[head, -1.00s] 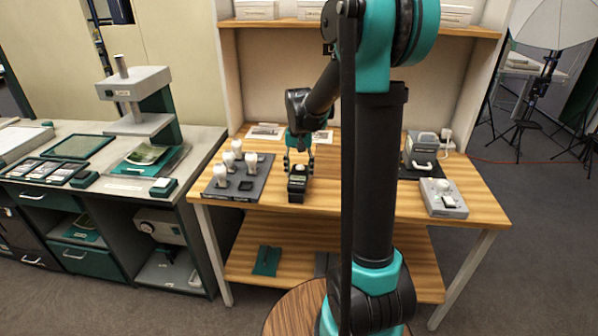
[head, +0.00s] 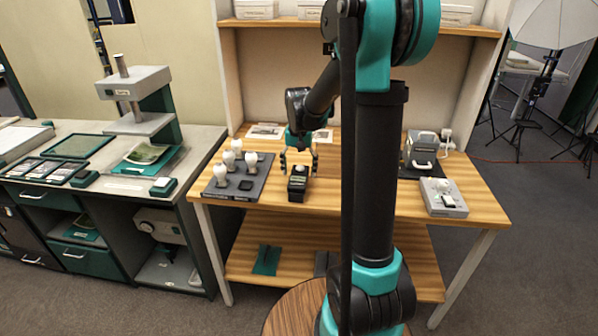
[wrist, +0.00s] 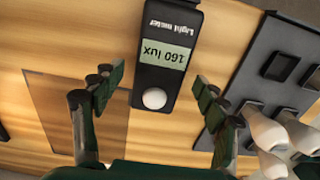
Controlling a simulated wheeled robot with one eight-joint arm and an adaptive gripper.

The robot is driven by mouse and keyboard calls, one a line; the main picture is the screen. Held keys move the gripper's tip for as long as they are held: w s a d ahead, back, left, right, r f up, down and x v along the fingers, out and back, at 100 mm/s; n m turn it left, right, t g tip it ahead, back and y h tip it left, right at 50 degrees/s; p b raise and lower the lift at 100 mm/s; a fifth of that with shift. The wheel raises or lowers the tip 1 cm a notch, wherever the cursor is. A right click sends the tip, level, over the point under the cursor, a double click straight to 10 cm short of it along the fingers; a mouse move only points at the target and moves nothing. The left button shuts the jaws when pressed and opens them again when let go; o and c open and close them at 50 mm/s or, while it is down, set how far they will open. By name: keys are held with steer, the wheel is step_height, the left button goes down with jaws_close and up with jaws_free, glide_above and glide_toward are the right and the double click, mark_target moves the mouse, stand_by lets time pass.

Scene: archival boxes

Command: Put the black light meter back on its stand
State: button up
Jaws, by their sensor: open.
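The black light meter (head: 297,188) lies on the wooden table, just right of the dark board of bulbs. In the wrist view the light meter (wrist: 165,50) shows its label, a pale "160 lux" display and a white dome, upside down in the picture. My gripper (head: 299,168) is open above the meter's dome end. In the wrist view its fingers (wrist: 159,82) are spread on either side of the meter, apart from it. The dark board (head: 216,190) has an empty square recess (head: 246,185); I cannot tell whether this is the meter's stand.
Several white bulbs (head: 237,146) stand upright on the board, close to my gripper's left. A grey control box (head: 443,197) and a dark device (head: 421,150) sit on the right of the table.

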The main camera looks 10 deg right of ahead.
mark_target(299, 175)
step_height(299, 175, up, 11)
steer(key=s+d+f+n+t, duration=0.1)
steer(key=s+d+f+t, duration=0.1)
steer(key=s+f, duration=0.6)
steer(key=s+d+f+n+t, duration=0.2)
steer(key=s+f, duration=0.5)
steer(key=s, duration=0.7)
steer(key=shift+s+f+n, duration=0.3)
steer(key=shift+s+f, duration=0.1)
